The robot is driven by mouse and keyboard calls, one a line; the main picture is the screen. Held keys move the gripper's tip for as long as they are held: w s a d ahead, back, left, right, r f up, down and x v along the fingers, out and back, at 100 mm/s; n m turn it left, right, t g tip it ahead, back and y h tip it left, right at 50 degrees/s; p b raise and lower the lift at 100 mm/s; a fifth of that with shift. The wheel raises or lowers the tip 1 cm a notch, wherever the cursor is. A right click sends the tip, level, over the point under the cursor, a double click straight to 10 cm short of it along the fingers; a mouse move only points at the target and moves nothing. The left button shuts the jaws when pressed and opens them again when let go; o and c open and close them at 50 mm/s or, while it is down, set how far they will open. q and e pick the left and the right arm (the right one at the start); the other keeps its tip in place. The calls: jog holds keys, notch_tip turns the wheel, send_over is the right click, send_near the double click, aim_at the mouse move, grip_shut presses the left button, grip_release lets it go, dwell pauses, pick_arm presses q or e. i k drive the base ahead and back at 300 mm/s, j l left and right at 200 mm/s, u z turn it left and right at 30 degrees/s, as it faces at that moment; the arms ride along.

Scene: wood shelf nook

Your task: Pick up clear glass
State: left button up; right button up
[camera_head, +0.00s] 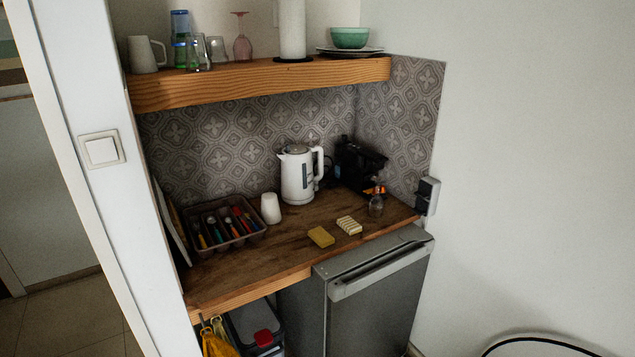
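A small clear glass (376,206) stands on the wooden counter (225,272), near its right end and in front of the black coffee machine. More clear glasses stand on the upper wooden shelf (260,82): one (198,55) near the left and another (217,50) just right of it. The glass on the counter is small and see-through, so its outline is faint. Neither of my grippers is in view.
A white kettle (297,175), a black coffee machine (355,163), a white cup (270,208), a cutlery tray (245,237) and two yellowish blocks (320,237) are on the counter. A grey fridge (375,300) stands below. The counter's front left is bare.

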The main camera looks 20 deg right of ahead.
aim_at(197, 60)
jog(key=i+l, duration=0.9)
jog(key=i+j+u, duration=0.05)
